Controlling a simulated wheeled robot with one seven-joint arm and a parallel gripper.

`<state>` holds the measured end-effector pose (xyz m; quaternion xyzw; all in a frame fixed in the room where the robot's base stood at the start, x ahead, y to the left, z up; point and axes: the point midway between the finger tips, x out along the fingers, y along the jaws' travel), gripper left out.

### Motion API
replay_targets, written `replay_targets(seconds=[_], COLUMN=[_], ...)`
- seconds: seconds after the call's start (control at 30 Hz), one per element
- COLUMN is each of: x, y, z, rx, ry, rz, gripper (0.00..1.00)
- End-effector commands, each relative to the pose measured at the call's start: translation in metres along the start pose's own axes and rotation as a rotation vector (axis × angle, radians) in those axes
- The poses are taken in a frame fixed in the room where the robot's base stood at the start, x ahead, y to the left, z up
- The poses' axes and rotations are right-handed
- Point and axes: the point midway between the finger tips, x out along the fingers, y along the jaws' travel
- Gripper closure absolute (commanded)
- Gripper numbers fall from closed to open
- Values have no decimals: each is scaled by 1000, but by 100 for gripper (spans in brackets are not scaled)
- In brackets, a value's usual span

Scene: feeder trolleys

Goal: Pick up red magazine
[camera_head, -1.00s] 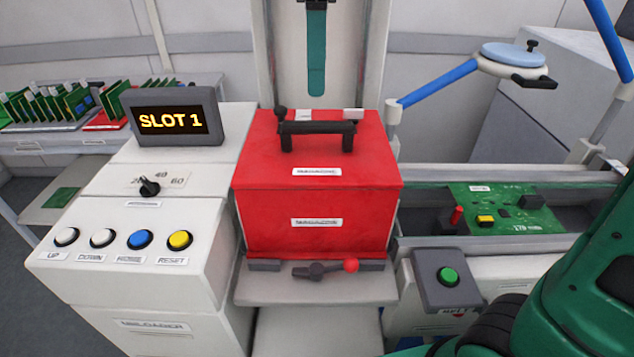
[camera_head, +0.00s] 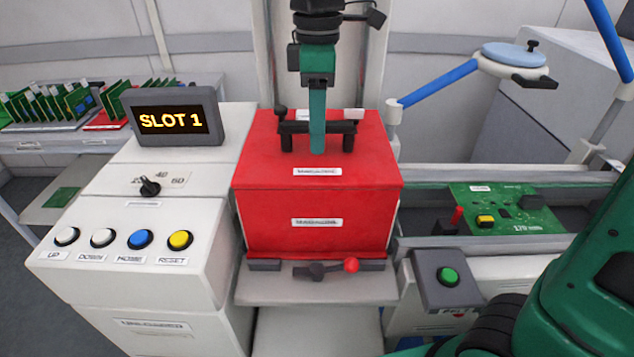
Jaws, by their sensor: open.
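The red magazine (camera_head: 262,213) is a red box with white labels. It sits on a grey platform (camera_head: 300,290) in the middle of the view. A black handle (camera_head: 287,142) stands on its top. My gripper (camera_head: 317,148) points down from above, with a green finger crossing in front of the middle of the handle bar. Only one finger shows clearly; the other is hidden behind it. The gripper is open, and the magazine rests on its platform. I cannot tell whether the finger touches the handle.
A white console (camera_head: 150,190) with a SLOT 1 display (camera_head: 170,121) and several buttons stands close on the left. A conveyor with a green circuit board (camera_head: 507,210) is on the right. A lever with a red knob (camera_head: 351,265) lies at the magazine's front foot.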

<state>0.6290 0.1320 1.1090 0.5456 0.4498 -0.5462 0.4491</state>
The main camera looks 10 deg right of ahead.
Motion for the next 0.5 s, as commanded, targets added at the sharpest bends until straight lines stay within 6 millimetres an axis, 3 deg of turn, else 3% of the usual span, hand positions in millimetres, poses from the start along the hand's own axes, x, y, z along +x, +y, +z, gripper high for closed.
replay_targets(seconds=[0.2, 0.4, 0.5], x=[1, 0, 0], y=[0, 0, 0], z=[0, 0, 0], rx=[0, 1, 1], ry=[0, 0, 1], rz=[0, 0, 1], gripper=[58, 100, 100])
